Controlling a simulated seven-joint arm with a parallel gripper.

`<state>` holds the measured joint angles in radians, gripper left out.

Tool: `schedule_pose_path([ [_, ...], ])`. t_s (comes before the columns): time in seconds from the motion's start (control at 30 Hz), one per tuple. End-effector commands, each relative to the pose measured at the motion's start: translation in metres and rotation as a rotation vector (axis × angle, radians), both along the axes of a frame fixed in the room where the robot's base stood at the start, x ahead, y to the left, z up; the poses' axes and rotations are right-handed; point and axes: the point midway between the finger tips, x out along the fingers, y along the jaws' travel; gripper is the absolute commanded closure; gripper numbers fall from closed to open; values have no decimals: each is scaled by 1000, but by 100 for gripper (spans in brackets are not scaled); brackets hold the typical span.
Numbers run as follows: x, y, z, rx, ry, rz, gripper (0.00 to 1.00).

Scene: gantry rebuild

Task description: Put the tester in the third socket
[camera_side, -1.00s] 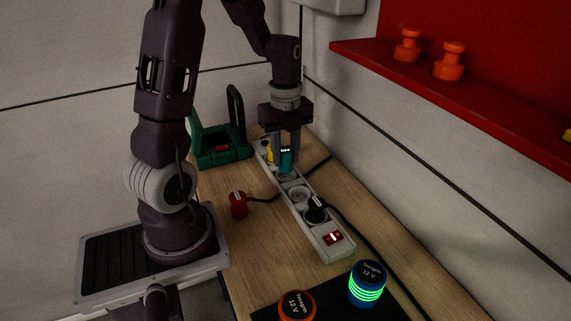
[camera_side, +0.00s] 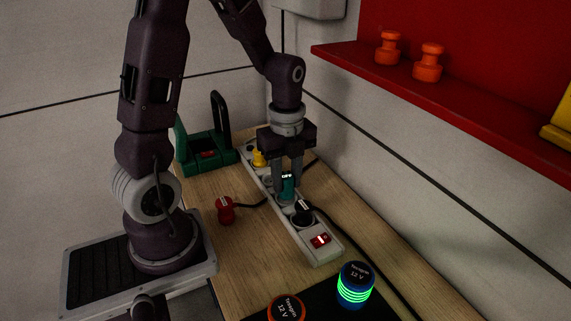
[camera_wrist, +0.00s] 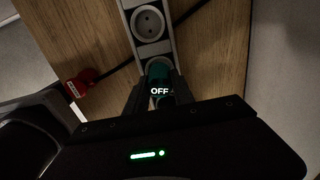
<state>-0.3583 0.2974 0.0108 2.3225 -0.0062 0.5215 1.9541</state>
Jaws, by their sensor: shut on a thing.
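My gripper (camera_side: 288,190) is shut on the teal tester (camera_side: 288,181), whose display reads OFF. It holds the tester upright over the white power strip (camera_side: 330,256), just behind the black plug (camera_side: 303,208). In the wrist view, the tester (camera_wrist: 158,71) is between the fingers and covers the socket beneath it. An empty round socket (camera_wrist: 148,24) shows beyond it. I cannot tell whether the tester's pins are in the socket. A yellow plug (camera_side: 258,158) sits at the strip's far end.
A red plug (camera_side: 224,210) with a black cable lies left of the strip. A red switch (camera_side: 320,241) is at the strip's near end. A green case (camera_side: 205,158) stands at the back left. A red shelf (camera_side: 430,92) juts out at right.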

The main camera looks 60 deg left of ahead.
Motion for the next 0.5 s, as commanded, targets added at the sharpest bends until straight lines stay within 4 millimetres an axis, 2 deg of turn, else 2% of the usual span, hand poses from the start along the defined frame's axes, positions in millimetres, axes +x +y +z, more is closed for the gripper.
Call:
schedule_pose_path([
  [0.17, 0, 0, -10, 0, 1, 0, 100],
  [0.5, 0, 0, -10, 1, 0, 0, 100],
])
